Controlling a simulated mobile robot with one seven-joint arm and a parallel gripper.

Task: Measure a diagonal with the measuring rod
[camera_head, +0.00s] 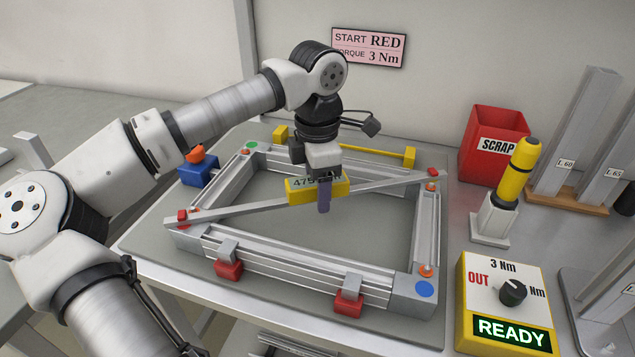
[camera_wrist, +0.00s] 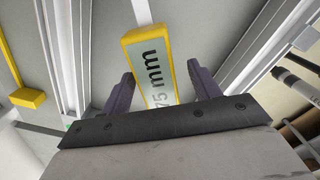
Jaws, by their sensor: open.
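The measuring rod (camera_head: 385,188) is a grey bar lying diagonally across the aluminium frame (camera_head: 310,268), from its front left corner to its back right corner. Its red ends (camera_head: 183,216) sit at those corners. Its yellow display box (camera_head: 300,195) is at mid-length; the reading is partly covered, with "75 mm" legible in the wrist view on the display (camera_wrist: 154,72). My gripper (camera_head: 323,195) is over the box, pointing down. In the wrist view the purple fingers (camera_wrist: 163,92) are apart on either side of the box, with gaps visible.
Red clamps (camera_head: 229,270) hold the frame's front rail. A yellow bracket (camera_head: 408,157) stands behind the frame, a blue block (camera_head: 198,172) at its left. At right are a yellow screwdriver (camera_head: 525,165) in a stand, a red scrap bin (camera_head: 490,125) and a control box (camera_head: 500,300) showing READY.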

